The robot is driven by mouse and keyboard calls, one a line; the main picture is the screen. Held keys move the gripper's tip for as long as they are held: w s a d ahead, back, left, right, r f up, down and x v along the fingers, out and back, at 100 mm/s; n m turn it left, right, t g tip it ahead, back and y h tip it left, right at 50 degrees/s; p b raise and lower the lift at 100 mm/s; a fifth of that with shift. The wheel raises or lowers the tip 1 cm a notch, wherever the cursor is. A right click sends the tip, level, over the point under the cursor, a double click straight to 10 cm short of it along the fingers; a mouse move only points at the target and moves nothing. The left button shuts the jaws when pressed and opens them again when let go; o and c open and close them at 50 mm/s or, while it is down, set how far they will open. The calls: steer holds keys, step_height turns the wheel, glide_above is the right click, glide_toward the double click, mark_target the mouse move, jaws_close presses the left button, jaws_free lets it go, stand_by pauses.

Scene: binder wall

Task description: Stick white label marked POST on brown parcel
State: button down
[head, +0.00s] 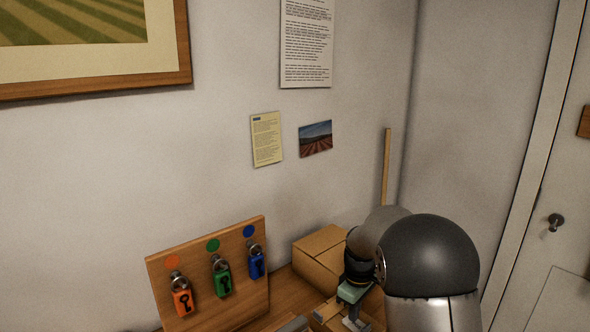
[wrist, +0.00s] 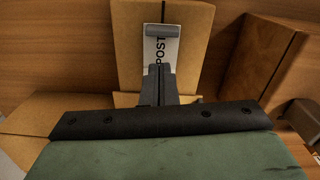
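The white label marked POST (wrist: 158,52) lies over a tan board or box face (wrist: 197,48) in the wrist view, with a grey bar (wrist: 164,30) across its far end. My gripper (wrist: 160,72) has its two dark fingers together at the label's near end, apparently pinching it; the contact itself is hidden by the fingers. In the head view my gripper (head: 350,312) is low over the desk, beside a small tan piece (head: 326,311). The brown parcel (head: 318,250) is a closed box behind my gripper, partly hidden by my arm. The label cannot be made out in the head view.
A wooden board (head: 210,272) with orange, green and blue padlocks stands left of the parcel. In the wrist view a brown box (wrist: 262,55) is at the right and another tan surface (wrist: 28,125) at the lower left. The wall is close behind.

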steer(key=shift+f+b, duration=0.65)
steer(key=shift+f, duration=0.3)
stand_by(0.4)
steer(key=shift+r, duration=0.1)
steer(key=shift+r+p, duration=1.65)
steer(key=shift+r, duration=0.85)
